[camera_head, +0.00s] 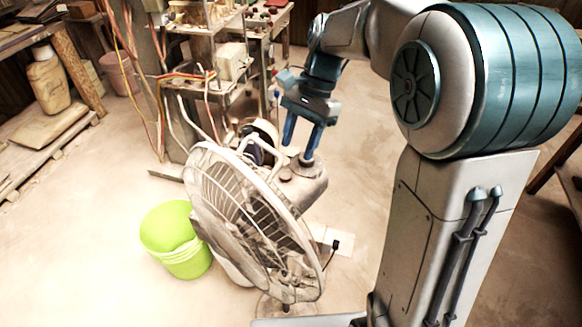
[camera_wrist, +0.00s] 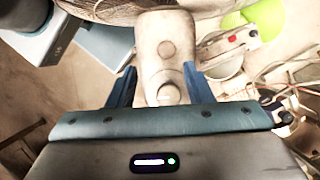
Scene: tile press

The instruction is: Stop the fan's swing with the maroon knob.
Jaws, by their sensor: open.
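The fan (camera_head: 255,215) stands on the floor with its grille facing the lower left. Its pale motor housing (camera_head: 308,185) carries two round knobs on top. The knob nearer the grille (camera_head: 286,173) looks flat and brownish; it also shows in the wrist view (camera_wrist: 168,49). Neither looks clearly maroon under this light. My gripper (camera_head: 300,149) is open above the housing, pointing down. In the wrist view its blue fingers (camera_wrist: 160,71) stand on either side of the housing, with nothing held.
A lime-green bucket (camera_head: 180,250) stands left of the fan. A metal rack (camera_head: 215,75) with loose cables is behind it. A black plug with a cord (camera_head: 335,244) is by the fan's base. Wooden shelving (camera_head: 72,65) is at the far left.

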